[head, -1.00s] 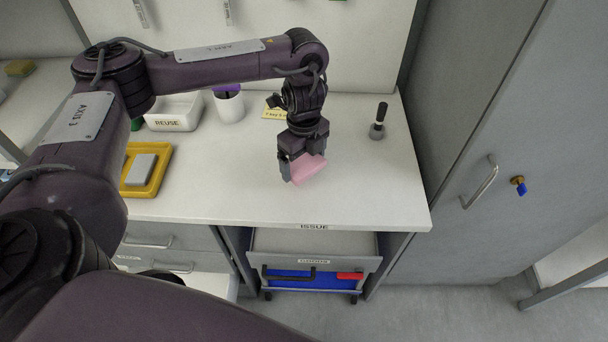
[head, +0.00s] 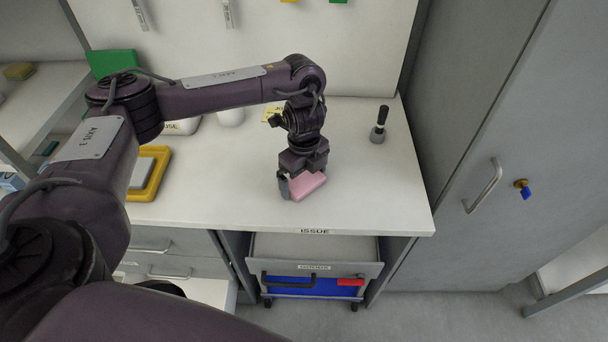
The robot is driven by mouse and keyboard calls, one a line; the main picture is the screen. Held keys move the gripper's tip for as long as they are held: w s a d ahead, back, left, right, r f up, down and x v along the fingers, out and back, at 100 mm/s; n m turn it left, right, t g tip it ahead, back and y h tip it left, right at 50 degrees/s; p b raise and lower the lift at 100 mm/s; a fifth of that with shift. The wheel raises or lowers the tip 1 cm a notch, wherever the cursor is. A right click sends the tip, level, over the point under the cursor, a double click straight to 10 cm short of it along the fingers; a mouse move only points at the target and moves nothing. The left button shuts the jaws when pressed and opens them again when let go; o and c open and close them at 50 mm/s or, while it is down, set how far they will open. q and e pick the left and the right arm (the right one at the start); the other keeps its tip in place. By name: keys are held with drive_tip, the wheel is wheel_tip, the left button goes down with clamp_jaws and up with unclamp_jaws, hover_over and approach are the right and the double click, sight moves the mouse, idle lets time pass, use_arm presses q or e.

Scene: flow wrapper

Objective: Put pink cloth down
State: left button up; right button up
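The pink cloth (head: 308,186) is a small folded pad at the middle of the white worktop (head: 370,195), above the ISSUE label on its front edge. My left gripper (head: 303,178) points down over it, with its fingers at the sides of the cloth and shut on it. The cloth is low, at or very near the worktop; I cannot tell whether it touches. The gripper body hides the cloth's back part. My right gripper is not in view.
A yellow tray (head: 161,164) with a grey block lies to the left. A white cup (head: 231,116) and a yellow label (head: 271,112) are behind. A black-handled stamp (head: 379,125) stands at the back right. An open drawer (head: 314,246) is below the front edge.

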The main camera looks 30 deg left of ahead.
sight(304, 179)
use_arm(q)
wheel_tip(304, 179, up, 12)
drive_tip(key=p, duration=0.3)
drive_tip(key=shift+r+p, duration=0.2)
drive_tip(key=shift+p, duration=0.1)
idle(0.5)
